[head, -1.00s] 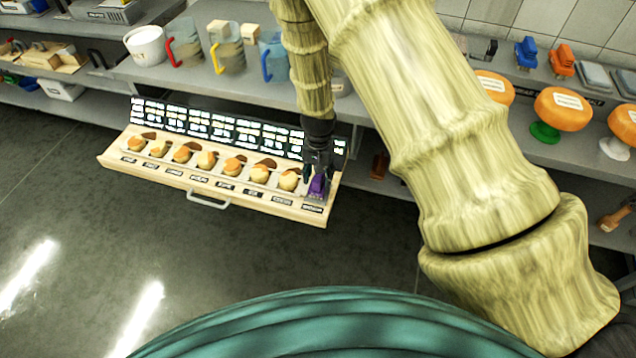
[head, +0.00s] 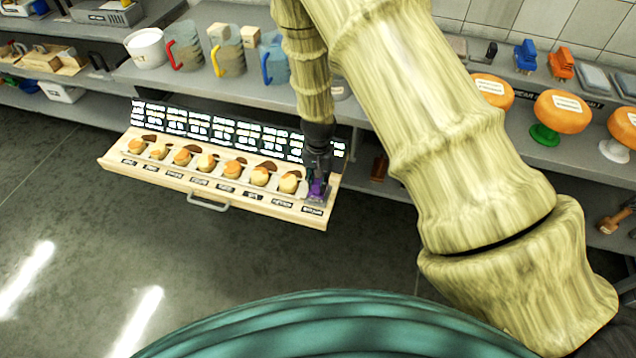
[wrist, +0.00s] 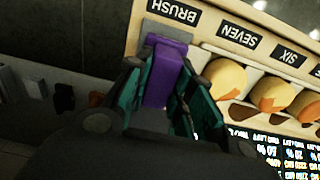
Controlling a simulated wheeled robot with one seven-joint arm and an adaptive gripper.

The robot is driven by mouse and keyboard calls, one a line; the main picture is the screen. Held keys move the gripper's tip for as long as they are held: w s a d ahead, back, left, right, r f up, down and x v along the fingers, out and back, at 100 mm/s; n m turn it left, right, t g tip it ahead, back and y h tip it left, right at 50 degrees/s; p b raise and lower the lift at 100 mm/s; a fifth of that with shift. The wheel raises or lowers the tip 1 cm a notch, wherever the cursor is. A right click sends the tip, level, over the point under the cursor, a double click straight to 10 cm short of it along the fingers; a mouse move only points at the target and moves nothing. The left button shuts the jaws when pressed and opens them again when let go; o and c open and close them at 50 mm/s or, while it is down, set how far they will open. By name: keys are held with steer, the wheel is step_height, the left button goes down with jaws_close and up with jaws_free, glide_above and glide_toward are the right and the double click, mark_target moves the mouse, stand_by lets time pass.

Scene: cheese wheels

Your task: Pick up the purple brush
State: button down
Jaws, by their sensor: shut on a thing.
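The purple brush (wrist: 165,72) is between the two teal fingers of my gripper (wrist: 160,95) in the wrist view. Its grey end (wrist: 168,32) lies by the label reading BRUSH. In the head view the brush (head: 318,190) shows as a small purple patch at the right end of the wooden drawer tray (head: 262,204). My gripper (head: 318,168) points down there and is shut on the brush. Whether the brush touches the tray is hard to tell.
Jugs (head: 184,45) stand on the shelf above. Orange wheels on stands (head: 562,110) are at the right. Floor in front is clear.

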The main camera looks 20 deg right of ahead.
steer(key=shift+r, duration=0.1)
steer(key=shift+r+b, duration=0.4)
steer(key=shift+r, duration=0.15)
steer(key=shift+w+r+b, duration=0.1)
steer(key=shift+r+b, duration=0.25)
steer(key=shift+r, duration=0.5)
steer(key=s+a+r+b, duration=0.1)
steer(key=s+a+b, duration=0.1)
steer(key=s, duration=0.5)
steer(key=s+a+r+b, duration=0.1)
steer(key=s+a+b, duration=0.1)
steer(key=s, duration=0.6)
steer(key=shift+s, duration=0.3)
